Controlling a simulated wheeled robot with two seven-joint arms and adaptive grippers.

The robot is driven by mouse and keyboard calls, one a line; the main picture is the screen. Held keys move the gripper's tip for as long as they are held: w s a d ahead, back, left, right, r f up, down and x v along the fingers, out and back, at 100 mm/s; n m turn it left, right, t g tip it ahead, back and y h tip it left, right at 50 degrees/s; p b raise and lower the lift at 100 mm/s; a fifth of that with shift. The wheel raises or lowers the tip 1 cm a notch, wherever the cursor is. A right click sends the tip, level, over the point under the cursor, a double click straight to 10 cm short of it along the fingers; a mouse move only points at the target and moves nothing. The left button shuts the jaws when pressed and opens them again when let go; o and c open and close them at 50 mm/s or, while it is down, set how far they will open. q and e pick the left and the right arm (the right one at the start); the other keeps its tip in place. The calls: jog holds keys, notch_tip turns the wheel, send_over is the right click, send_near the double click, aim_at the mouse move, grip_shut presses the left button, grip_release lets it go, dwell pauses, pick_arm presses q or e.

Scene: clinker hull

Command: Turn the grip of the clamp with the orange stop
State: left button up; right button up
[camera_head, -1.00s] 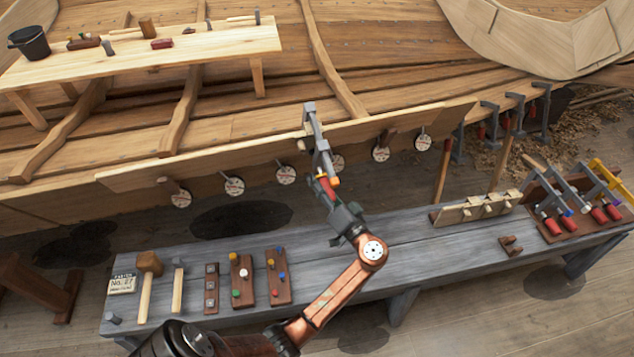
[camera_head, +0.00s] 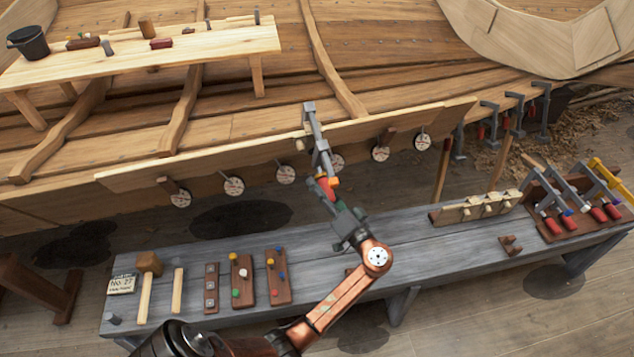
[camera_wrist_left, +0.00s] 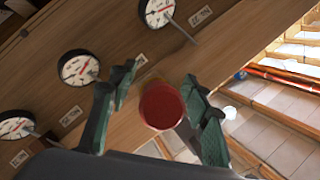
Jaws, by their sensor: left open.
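A grey clamp (camera_head: 317,135) sits over the top edge of the long plank on the hull, with its screw end hanging toward me. An orange stop (camera_head: 333,182) shows near its red grip (camera_head: 326,190). My left gripper (camera_head: 336,203) is at the lower end of this grip. In the left wrist view the round red end of the grip (camera_wrist_left: 161,106) lies between the two green fingers of my open left gripper (camera_wrist_left: 158,82). Gaps show on both sides, so the fingers seem apart from it. My right gripper is not in view.
Several round dials (camera_head: 234,186) line the plank (camera_head: 130,178). Below is a grey bench (camera_head: 400,253) with mallets, peg boards and a rack of red-handled clamps (camera_head: 580,205) at right. More clamps (camera_head: 515,115) hang at the hull's right. A light table (camera_head: 140,55) stands behind.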

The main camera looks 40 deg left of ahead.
pick_arm(q)
jog(key=v, duration=1)
jog(key=shift+s, duration=0.1)
dwell(0.7)
